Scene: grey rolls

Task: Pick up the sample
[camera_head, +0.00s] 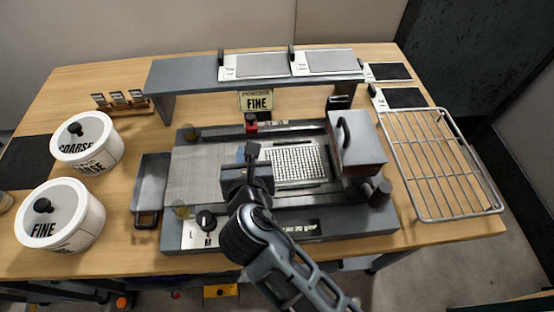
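My gripper (252,152) reaches over the middle of the grey machine bed, seen from behind. Its fingers overlap in this view, so their opening and anything between them are hidden. A small blue patch (240,155) shows just left of the fingertips; I cannot tell what it is. Nothing is plainly marked as the sample. A white dotted plate (296,163) lies on the bed just right of my gripper. Two flat grey panels with white label edges, a left one (262,66) and a right one (330,62), lie on the raised shelf.
Two white lidded tubs, COARSE (104,150) and FINE (86,229), stand at the left. A block with a handle (357,150) stands right of the dotted plate. A wire rack (440,165) lies at the right edge. A FINE sign (257,102) stands under the shelf (185,76).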

